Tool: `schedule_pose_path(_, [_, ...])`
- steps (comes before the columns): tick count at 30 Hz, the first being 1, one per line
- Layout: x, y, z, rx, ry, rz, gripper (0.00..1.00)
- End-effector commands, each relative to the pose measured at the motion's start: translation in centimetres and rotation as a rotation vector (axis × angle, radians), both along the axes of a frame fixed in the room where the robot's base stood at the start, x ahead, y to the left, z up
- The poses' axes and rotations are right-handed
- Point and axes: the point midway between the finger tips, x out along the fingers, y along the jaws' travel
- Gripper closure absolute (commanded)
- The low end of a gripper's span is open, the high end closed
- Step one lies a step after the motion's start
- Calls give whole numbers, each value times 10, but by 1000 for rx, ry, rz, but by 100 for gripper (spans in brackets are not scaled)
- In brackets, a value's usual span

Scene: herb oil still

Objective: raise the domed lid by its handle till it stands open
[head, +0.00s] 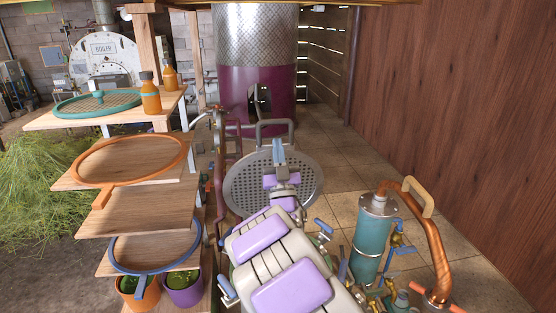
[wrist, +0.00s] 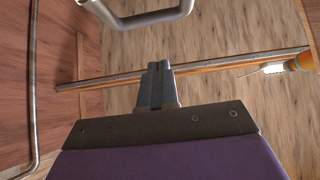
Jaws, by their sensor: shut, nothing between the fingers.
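A grey U-shaped handle (head: 275,124) stands at the far edge of a round, grey perforated disc (head: 243,184). I cannot tell whether this disc is part of the domed lid; no clear dome shows, and my arm covers much of the area. My gripper (head: 279,148) is shut and empty, in front of the disc with its fingers pointing toward the handle. In the wrist view, my gripper's fingers (wrist: 157,68) are together. A grey bar handle (wrist: 145,18) crosses the top of that view, apart from the fingertips.
A tall purple vessel (head: 231,92) with a patterned metal upper part stands behind. Wooden shelves (head: 138,211) with sieve hoops and bottles are at left. A teal cylinder (head: 368,245) with a copper pipe (head: 434,255) stands at right. Tiled floor (head: 335,150) is clear before the wooden wall.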

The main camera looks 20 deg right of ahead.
Motion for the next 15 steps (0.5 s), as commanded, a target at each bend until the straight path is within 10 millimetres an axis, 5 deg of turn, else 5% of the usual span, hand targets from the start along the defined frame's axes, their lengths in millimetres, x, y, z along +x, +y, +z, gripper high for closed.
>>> schedule_pose_path(6, [24,-5,26,0,-3,1,100])
schedule_pose_path(15, [54,-11,22,1,2,-1,100])
